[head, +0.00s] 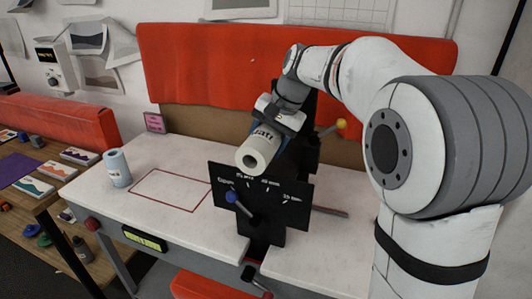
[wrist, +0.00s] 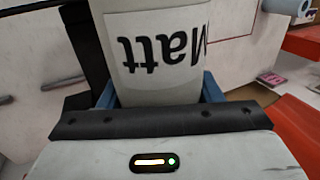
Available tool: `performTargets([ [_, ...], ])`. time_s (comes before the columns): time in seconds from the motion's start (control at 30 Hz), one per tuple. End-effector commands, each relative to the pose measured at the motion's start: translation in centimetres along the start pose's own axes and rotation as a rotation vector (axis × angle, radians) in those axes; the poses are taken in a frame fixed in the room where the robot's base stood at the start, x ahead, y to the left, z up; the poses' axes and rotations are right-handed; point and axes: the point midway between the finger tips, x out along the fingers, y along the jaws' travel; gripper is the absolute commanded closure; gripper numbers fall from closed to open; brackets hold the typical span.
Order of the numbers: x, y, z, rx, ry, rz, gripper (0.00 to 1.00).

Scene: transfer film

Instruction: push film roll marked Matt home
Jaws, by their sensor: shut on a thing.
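The film roll marked Matt (head: 257,150) is a white roll with a dark hole in its near end. In the head view it lies tilted, its hollow end toward the camera, above and behind the black panel (head: 228,200). My gripper (head: 280,115) is shut on it from above and behind. In the wrist view the label "Matt" on the roll (wrist: 160,45) shows upside down between the blue fingers of my gripper (wrist: 158,92). Whether the roll sits on a spindle is hidden from both views.
A light blue roll (head: 118,168) stands upright on the white bench (head: 90,200), left of a red outlined rectangle (head: 168,190). A lever with a blue knob (head: 232,196) sticks out of the panel. A yellow knob (head: 341,124) is right of the roll. The bench's left part is mostly clear.

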Motion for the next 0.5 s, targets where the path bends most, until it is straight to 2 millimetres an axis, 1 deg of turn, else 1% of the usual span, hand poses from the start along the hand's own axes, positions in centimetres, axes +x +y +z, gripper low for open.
performTargets([
  [0.03, 0.21, 0.07, 0.00, 0.000, 0.001, -0.001, 0.80],
  [0.33, 0.07, 0.00, 0.01, -0.001, 0.001, -0.001, 0.80],
  [0.5, -0.39, -0.08, -0.02, -0.002, 0.000, 0.000, 0.80],
])
